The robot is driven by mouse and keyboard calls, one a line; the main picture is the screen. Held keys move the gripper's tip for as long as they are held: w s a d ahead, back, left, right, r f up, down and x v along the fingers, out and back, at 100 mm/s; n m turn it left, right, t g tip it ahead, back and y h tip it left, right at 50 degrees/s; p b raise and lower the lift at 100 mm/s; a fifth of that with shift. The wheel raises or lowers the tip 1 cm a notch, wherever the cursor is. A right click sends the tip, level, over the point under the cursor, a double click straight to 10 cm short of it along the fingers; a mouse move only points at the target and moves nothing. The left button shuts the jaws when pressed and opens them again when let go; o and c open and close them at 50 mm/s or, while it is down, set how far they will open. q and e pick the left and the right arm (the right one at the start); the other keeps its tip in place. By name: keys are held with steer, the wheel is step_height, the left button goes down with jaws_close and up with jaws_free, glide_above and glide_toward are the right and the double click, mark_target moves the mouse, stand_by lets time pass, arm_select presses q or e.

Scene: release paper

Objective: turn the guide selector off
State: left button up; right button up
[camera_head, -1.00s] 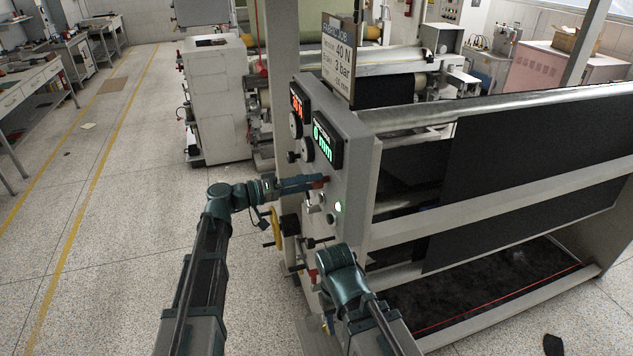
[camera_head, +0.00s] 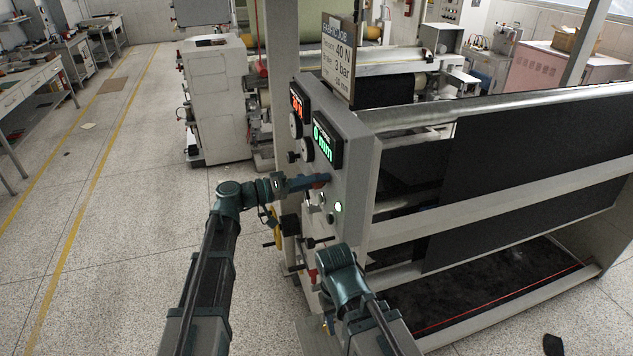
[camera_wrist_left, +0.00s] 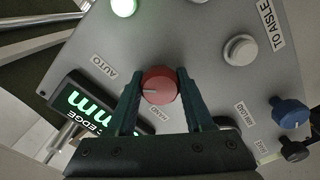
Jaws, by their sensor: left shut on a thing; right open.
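The guide selector is a round red knob (camera_wrist_left: 160,85) on the grey control panel (camera_wrist_left: 200,65). In the left wrist view it sits between the two fingers of my left gripper (camera_wrist_left: 160,98), which is shut on it. Its white mark points left, between the AUTO label (camera_wrist_left: 103,67) and a second label partly behind the gripper. In the head view my left gripper (camera_head: 314,183) reaches the panel front from the left, mostly hiding the knob. My right gripper (camera_head: 318,268) is low in front of the panel, open, its fingers largely hidden by my wrist.
Two lit displays (camera_head: 328,142) sit above on the panel. A green lamp (camera_head: 338,207) glows beside the knob. In the wrist view a silver button (camera_wrist_left: 240,49) and a blue knob (camera_wrist_left: 290,112) are near.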

arm_select(q)
steer(key=shift+n, duration=0.3)
jaws_close()
steer(key=n, duration=0.3)
steer(key=shift+n, duration=2.5)
steer(key=o, duration=1.3)
jaws_free()
steer(key=shift+a, duration=0.15)
steer(key=v, duration=1.3)
steer(key=shift+s+a+r, duration=0.1)
steer(key=shift+s+a, duration=0.05)
steer(key=shift+a, duration=0.1)
